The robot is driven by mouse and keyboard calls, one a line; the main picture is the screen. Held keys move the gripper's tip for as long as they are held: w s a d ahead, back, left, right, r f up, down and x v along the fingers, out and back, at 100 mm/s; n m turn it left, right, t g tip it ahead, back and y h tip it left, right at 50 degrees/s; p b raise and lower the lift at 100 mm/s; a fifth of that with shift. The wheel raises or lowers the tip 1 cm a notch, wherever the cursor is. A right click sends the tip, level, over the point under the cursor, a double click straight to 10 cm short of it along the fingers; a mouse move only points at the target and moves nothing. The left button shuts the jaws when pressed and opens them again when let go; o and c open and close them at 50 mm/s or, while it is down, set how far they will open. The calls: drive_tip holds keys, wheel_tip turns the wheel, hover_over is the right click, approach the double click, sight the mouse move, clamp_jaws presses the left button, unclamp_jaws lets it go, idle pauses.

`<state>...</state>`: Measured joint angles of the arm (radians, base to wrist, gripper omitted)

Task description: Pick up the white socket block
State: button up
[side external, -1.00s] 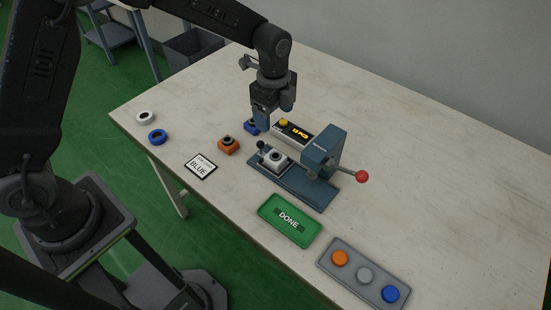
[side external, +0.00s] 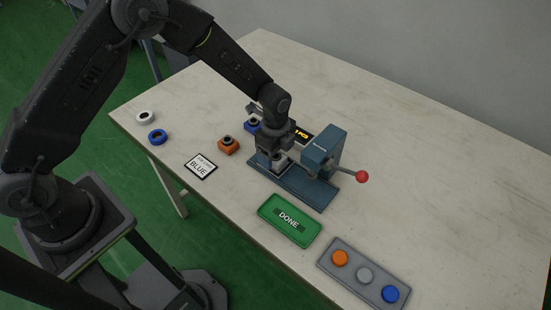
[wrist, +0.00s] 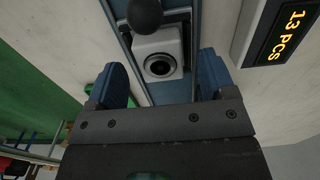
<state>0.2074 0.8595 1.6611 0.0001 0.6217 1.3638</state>
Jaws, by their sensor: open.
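The white socket block (wrist: 157,47), with a dark round opening on top, sits on the blue press base (side external: 307,190). In the side view it is mostly hidden behind my gripper (side external: 271,165). In the wrist view my gripper (wrist: 163,82) is open, with one blue finger toward each side of the block's near end. The block lies ahead of and between the line of the fingers. I cannot tell whether either finger touches it. The press head (side external: 325,147) with its red-knobbed lever stands just right of my gripper.
A display box (wrist: 283,32) reading 13 PCS stands close beside the press. A green DONE tray (side external: 290,220) and a button panel (side external: 364,273) lie in front. An orange block (side external: 228,146), a blue block (side external: 252,126), a BLUE card (side external: 200,166) and two rings lie left.

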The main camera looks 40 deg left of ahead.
drive_tip(key=shift+f, duration=0.55)
drive_tip(key=c, duration=1)
